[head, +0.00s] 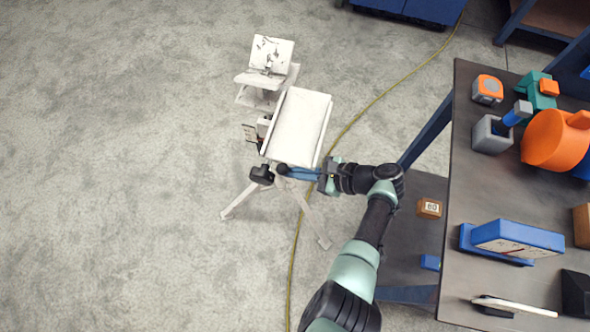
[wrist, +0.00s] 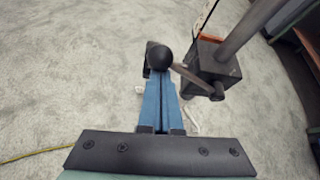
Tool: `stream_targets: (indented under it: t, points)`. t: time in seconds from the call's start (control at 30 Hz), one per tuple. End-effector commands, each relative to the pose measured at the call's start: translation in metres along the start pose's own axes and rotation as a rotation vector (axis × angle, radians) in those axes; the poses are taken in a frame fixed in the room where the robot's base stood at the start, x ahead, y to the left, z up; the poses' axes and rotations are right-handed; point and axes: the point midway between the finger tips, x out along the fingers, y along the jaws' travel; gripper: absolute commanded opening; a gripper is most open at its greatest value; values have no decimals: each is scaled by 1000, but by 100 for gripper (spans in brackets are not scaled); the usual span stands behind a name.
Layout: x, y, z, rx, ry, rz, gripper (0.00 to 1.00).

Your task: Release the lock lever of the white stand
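The white stand (head: 297,127) is on the floor in the middle of the head view, on splayed legs. Its lock lever (wrist: 190,75) shows in the wrist view as a grey rod. The rod runs from a black clamp block (wrist: 212,66) on the pole to a round black knob (wrist: 160,57). My gripper (wrist: 160,80) has its blue fingers together, with the tips at the knob, which partly hides them. I cannot tell whether they touch it. In the head view my gripper (head: 283,171) reaches in from the right beside the black clamp part (head: 262,174).
A dark workbench (head: 462,215) with several tools and blocks stands at the right. A small orange block (head: 429,208) is on its lower shelf. A yellow cable (head: 355,119) runs along the floor by the stand. The floor at left is clear.

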Motion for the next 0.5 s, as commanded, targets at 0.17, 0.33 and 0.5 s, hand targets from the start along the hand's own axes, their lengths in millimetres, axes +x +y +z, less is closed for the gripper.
stream_targets:
  t: [0.17, 0.33, 0.5]
  points:
    - [0, -1, 1, -2, -2, -2, 0]
    - [-7, -2, 1, -2, -1, -4, 0]
    - [-35, -2, 2, -1, 0, -7, 0]
